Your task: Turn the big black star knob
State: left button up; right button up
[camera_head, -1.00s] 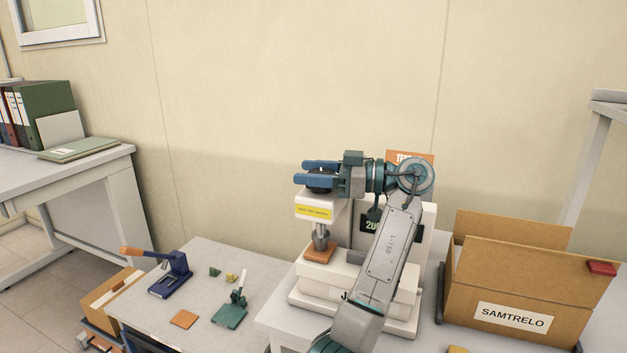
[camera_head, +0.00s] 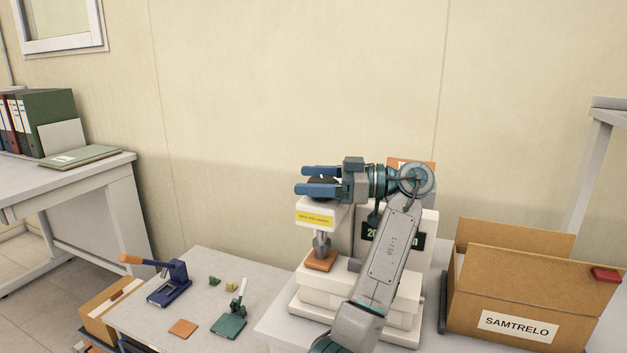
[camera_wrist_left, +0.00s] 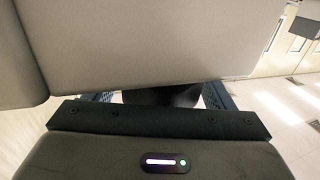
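The black knob (camera_head: 322,182) sits on top of the head of the white press-like testing machine (camera_head: 318,287), which carries a yellow label. My left gripper (camera_head: 318,181) has its two blue fingers at the knob's height, one on the far side and one on the near side. It looks open around the knob. The near finger hides part of the knob. In the left wrist view, a dark part of the knob (camera_wrist_left: 160,97) shows between the fingers, with thin light gaps beside it; a grey body covers most of it. My right gripper is out of view.
A cardboard box (camera_head: 520,297) marked SAMTRELO stands right of the machine. A lower table (camera_head: 205,285) at left holds a blue lever tool (camera_head: 170,284), a green tool (camera_head: 230,322) and small pieces. The wall behind is bare.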

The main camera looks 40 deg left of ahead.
pick_arm(q)
jog(key=shift+w+d, duration=0.25)
jog(key=shift+d, duration=0.1)
jog(key=b+v, duration=0.1)
jog(key=v, duration=0.5)
jog(key=shift+w+d, duration=0.2)
jog(key=shift+d, duration=0.1)
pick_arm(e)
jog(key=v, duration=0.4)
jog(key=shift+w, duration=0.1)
